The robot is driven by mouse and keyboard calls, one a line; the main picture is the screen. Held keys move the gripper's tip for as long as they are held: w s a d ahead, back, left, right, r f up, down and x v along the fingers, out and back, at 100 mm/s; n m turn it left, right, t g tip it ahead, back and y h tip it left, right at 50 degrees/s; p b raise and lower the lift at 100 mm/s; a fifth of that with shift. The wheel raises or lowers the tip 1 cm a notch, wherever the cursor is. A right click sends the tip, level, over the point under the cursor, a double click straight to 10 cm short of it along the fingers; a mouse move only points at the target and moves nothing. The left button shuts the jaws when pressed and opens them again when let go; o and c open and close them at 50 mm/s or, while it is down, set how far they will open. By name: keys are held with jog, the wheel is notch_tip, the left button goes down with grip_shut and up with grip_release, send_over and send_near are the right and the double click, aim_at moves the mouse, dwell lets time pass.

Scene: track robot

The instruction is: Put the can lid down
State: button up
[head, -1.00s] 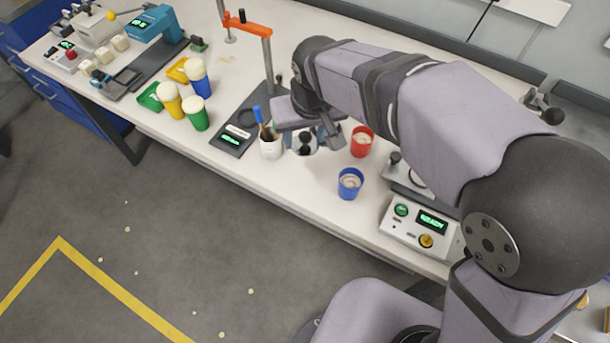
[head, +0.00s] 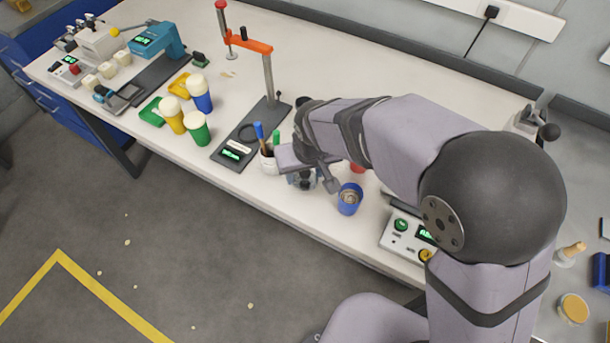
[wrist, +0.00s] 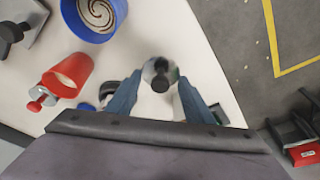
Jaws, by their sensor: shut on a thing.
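The can lid (wrist: 154,69) is a small, shiny round piece with a dark knob. In the wrist view it sits between the two blue fingertips of my gripper (wrist: 160,80), which is shut on it. In the head view my gripper (head: 312,179) holds the lid over the front part of the bench, left of the blue cup. The lid is partly hidden there by the gripper. The blue cup (head: 349,200) stands open with a pale and brown swirl inside; it also shows in the wrist view (wrist: 93,33).
A white pen cup (head: 267,163) is close left of my gripper. A clamp stand (head: 268,82), lidded cups (head: 197,133) and a control box (head: 401,236) stand around. The bench front edge is close.

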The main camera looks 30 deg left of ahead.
jog(key=shift+f, duration=1.15)
jog(key=shift+f, duration=0.25)
jog(key=o, duration=1)
jog(key=shift+r, duration=0.1)
jog(key=shift+r, duration=0.25)
jog(key=v, duration=1.1)
jog(key=shift+d+r, duration=0.1)
jog(key=shift+r, duration=0.3)
